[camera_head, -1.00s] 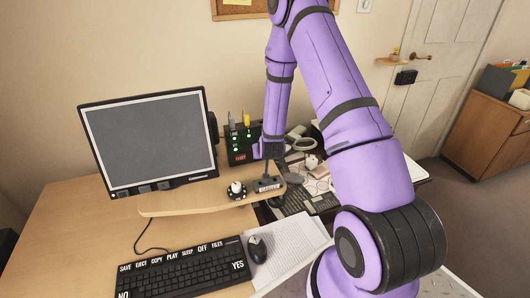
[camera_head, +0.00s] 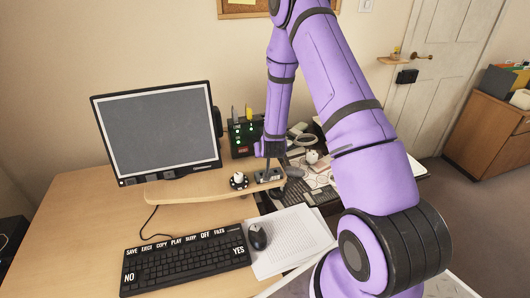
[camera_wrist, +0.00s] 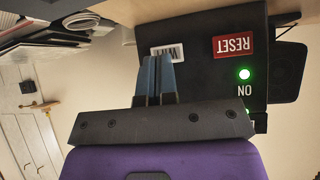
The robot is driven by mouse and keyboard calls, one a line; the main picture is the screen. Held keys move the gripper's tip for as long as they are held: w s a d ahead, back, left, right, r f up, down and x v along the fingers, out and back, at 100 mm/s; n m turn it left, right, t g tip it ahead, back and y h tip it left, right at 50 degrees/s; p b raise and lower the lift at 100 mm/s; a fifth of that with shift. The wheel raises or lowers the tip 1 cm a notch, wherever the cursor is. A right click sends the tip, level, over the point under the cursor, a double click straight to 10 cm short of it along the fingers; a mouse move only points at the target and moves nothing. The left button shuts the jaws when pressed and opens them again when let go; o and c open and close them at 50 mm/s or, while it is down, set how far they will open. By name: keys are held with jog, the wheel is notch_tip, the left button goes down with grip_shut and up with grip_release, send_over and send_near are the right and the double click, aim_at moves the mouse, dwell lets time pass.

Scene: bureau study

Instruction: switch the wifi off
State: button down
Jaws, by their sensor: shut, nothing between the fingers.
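The black router box (camera_head: 243,138) stands at the back of the desk, right of the monitor, with green lights lit on its front. In the wrist view its dark face (camera_wrist: 205,75) shows a white WIFI label (camera_wrist: 168,50), a red RESET label (camera_wrist: 233,44) and a lit green light (camera_wrist: 244,74) beside the word ON. My gripper (camera_wrist: 157,60) is shut and empty, its fingertips just by the WIFI label and partly covering it. I cannot tell whether they touch the box. The WIFI switch itself is hidden. In the head view my gripper (camera_head: 267,170) is small, right of the box.
The monitor (camera_head: 158,130) stands left of the box. A raised wooden shelf (camera_head: 190,190) in front carries a round white-topped knob (camera_head: 238,181) and a small grey box (camera_head: 268,176). The keyboard (camera_head: 185,262), mouse (camera_head: 257,237) and papers (camera_head: 292,240) lie nearer. Clutter (camera_head: 318,160) lies right.

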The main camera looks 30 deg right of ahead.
jog(key=shift+s+a+r, duration=0.15)
jog(key=shift+s+r, duration=0.3)
jog(key=v, duration=0.8)
jog(key=shift+s+r, duration=0.2)
jog(key=shift+s, duration=0.1)
jog(key=shift+w, duration=0.15)
